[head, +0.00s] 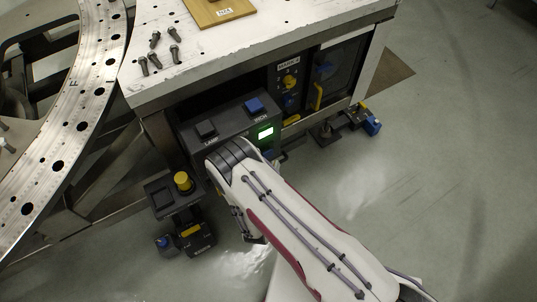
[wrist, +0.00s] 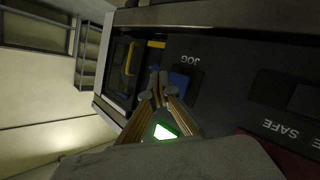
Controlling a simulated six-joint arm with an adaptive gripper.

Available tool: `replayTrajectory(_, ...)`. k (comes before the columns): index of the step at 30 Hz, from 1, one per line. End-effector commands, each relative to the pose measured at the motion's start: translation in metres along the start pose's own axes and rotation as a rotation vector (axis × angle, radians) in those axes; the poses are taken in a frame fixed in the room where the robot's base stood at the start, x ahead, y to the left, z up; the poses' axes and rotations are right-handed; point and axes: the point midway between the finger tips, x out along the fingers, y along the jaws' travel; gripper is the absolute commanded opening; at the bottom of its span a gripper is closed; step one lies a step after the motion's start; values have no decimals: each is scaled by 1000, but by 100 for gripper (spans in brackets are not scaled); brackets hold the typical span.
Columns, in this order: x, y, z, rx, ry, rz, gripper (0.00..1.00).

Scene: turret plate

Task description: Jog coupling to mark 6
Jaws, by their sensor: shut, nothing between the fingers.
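The control panel (head: 222,122) is a dark box under the white bench top, with a blue JOG button (head: 254,105), a black button (head: 206,129) and a lit green display (head: 265,132). In the wrist view my gripper (wrist: 154,80) is shut and empty. Its tips appear just beside the blue JOG button (wrist: 180,82); I cannot tell whether they touch it. The green display (wrist: 165,131) shows between the fingers, with no readable figure. In the head view my arm hides the fingers. I cannot make out which part is the coupling.
A large drilled ring plate (head: 60,130) with scale marks curves along the left. Several bolts (head: 155,52) and a wooden plate (head: 218,10) lie on the bench top. A yellow knob (head: 289,81) sits right of the panel. A pedestal with a yellow button (head: 183,181) stands below left.

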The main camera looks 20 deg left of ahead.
Motion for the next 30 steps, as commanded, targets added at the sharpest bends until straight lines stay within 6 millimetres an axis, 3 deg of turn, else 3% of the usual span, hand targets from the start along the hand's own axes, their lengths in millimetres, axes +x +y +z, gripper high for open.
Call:
replayTrajectory(9,10,-7,-8,1,1,0,0)
replayTrajectory(30,11,-8,-8,0,1,0,0)
